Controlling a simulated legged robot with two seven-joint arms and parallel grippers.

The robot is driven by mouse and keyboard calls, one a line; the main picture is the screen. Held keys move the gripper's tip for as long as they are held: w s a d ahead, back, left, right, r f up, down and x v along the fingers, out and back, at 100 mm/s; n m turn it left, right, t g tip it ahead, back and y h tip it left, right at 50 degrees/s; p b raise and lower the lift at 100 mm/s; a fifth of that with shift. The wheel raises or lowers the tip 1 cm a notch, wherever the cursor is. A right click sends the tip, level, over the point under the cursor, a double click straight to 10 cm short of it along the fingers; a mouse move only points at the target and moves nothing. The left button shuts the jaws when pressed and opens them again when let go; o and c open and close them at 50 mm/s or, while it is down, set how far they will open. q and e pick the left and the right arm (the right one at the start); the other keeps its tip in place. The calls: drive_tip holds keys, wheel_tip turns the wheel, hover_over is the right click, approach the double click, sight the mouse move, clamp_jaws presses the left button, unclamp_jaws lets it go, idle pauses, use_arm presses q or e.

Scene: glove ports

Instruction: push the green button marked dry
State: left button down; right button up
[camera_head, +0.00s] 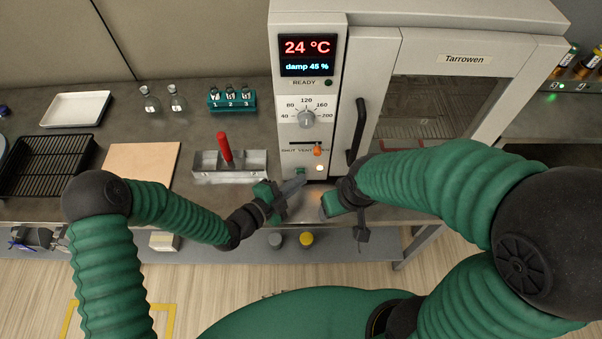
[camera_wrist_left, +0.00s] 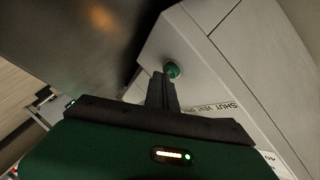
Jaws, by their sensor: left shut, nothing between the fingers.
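The green button (camera_head: 300,171) is low on the front panel of the grey Tarrowen oven (camera_head: 440,110), left of a pale lit button (camera_head: 320,168). My left gripper (camera_head: 296,183) is shut and empty, its fingertips at the lower front of the panel, right by the green button. In the left wrist view the green button (camera_wrist_left: 173,70) shows just beyond the tips of the shut fingers (camera_wrist_left: 163,80). I cannot tell whether they touch it. The button's marking is not readable.
An orange-tipped slider (camera_head: 317,149) and a round dial (camera_head: 306,119) are above the buttons. A black door handle (camera_head: 357,132) stands to the right. A metal tray with a red handle (camera_head: 225,149) sits left of the oven. A tan board (camera_head: 142,161) lies farther left.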

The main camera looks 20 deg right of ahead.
use_arm(q)
drive_tip(key=shift+s+a, duration=0.15)
drive_tip(key=shift+s, duration=0.5)
drive_tip(key=shift+s+a, duration=0.3)
drive_tip(key=shift+s, duration=0.65)
drive_tip(key=shift+s+a, duration=0.25)
drive_tip(key=shift+s, duration=0.7)
drive_tip(key=shift+s+a, duration=0.3)
drive_tip(key=shift+s, duration=0.65)
